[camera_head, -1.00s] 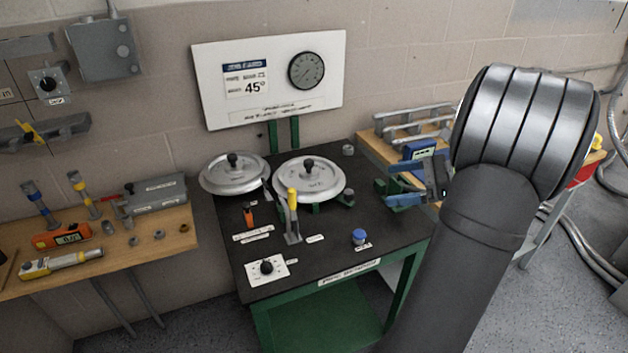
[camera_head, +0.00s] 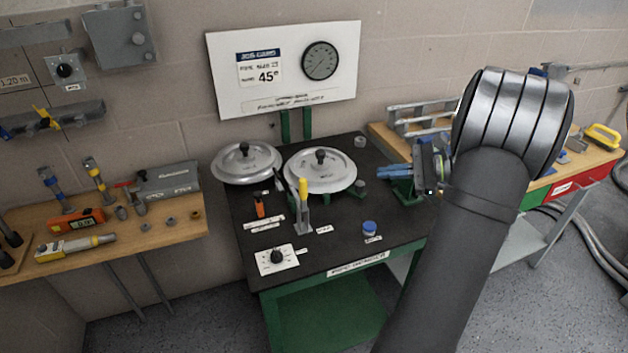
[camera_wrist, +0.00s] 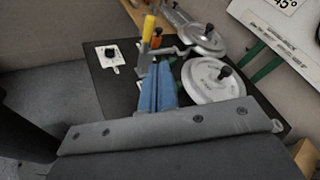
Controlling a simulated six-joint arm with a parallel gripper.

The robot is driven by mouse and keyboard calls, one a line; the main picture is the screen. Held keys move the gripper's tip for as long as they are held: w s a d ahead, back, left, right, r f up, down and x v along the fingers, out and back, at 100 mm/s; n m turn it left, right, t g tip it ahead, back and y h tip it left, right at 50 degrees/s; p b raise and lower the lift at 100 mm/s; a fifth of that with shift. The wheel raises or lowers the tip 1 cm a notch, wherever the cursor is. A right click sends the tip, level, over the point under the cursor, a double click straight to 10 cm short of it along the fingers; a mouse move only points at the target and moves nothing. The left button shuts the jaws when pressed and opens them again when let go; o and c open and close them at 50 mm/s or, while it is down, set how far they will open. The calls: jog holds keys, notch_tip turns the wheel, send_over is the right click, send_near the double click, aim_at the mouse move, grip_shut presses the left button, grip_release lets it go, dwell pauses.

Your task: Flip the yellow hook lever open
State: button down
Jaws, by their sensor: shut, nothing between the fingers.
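The lever with the yellow handle (camera_head: 303,190) stands upright on a grey bracket on the black bench top (camera_head: 330,252). It also shows in the wrist view (camera_wrist: 148,28), just beyond my fingertips. My gripper (camera_head: 379,172) is over the right part of the bench, to the right of the lever and apart from it in the head view. Its blue fingers (camera_wrist: 161,68) are together, with nothing between them, and point toward the lever in the wrist view. The lever's lower part is partly hidden behind the fingertips there.
Two round metal lids (camera_head: 320,171) with black knobs lie behind the lever. An orange-handled part (camera_head: 260,207), a dial plate (camera_head: 278,258) and a blue knob (camera_head: 369,228) are around it. Wooden side benches flank the black bench. A gauge board (camera_head: 283,67) is behind.

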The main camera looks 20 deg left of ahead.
aim_at(303, 189)
jog(key=w+a+f+n+y, duration=0.1)
jog(key=a+f+n, duration=0.2)
jog(key=a+n, duration=0.2)
jog(key=a+f+n+g+y, duration=0.1)
jog(key=a+f+n, duration=0.2)
jog(key=a+n, duration=0.2)
jog(key=shift+w+a+n+y, duration=0.3)
jog(key=shift+w+a+n, duration=0.1)
jog(key=shift+n, duration=0.8)
jog(key=shift+a, duration=0.1)
jog(key=x, duration=1)
jog(key=s+d, duration=0.2)
jog(key=s, duration=0.1)
jog(key=shift+s+d, duration=0.15)
jog(key=shift+d, duration=0.1)
